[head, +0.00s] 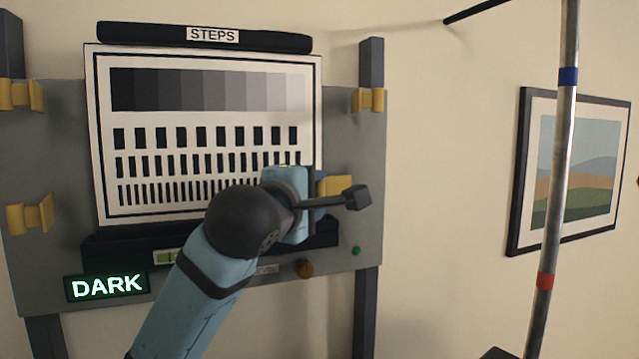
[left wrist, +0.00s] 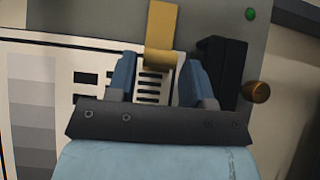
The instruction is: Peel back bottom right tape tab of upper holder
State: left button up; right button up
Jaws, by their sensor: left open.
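The chart (head: 105,135) with grey steps and black bars sits on a grey board (head: 350,140), under a dark bar labelled STEPS (head: 150,34). The bottom right yellow tape tab (head: 334,185) is at the chart's lower right edge, partly hidden by my left gripper (head: 306,197). In the left wrist view this tab (left wrist: 162,25) runs down over the chart's edge, its end between the fingers. My left gripper (left wrist: 157,68) is open there; I cannot tell whether a finger touches the tab. My right gripper is not in view.
Other yellow tabs are at the upper right (head: 370,100), upper left (head: 20,95) and lower left (head: 30,215). Below are a lit DARK sign (head: 106,286), a brown knob (head: 304,268) and a green button (head: 355,251). A banded pole (head: 556,180) stands right, before a framed picture (head: 515,170).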

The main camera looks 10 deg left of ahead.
aim_at(333, 188)
pick_arm(q)
jog(key=shift+w+d, duration=0.15)
jog(key=shift+w, duration=0.6)
jog(key=shift+w+d, duration=0.15)
jog(key=shift+w, duration=0.55)
jog(key=shift+c, duration=0.2)
grip_shut()
